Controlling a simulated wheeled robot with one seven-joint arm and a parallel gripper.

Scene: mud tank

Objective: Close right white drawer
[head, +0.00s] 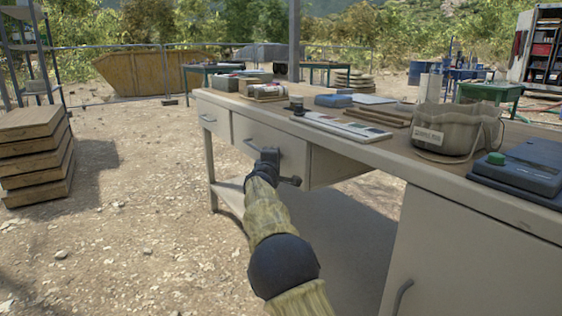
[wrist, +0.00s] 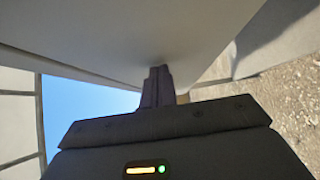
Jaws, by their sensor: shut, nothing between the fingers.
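The right white drawer (head: 240,129) is in the desk's left part in the head view, with a dark bar handle across its front. Its front looks about level with the desk frame; I cannot tell if a small gap remains. My gripper (head: 268,156) is at the drawer's front by the handle and hides the handle's middle. In the wrist view, my gripper (wrist: 159,73) has its fingers together and empty, with the tips at or very near a pale flat surface (wrist: 150,35). Contact is not clear.
The desk (head: 425,165) carries a grey bag (head: 445,128), a blue device (head: 520,172) and papers. Another drawer (head: 210,118) is left of the right one. Stacked wooden boxes (head: 35,150) stand at left. Gravel ground between is clear.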

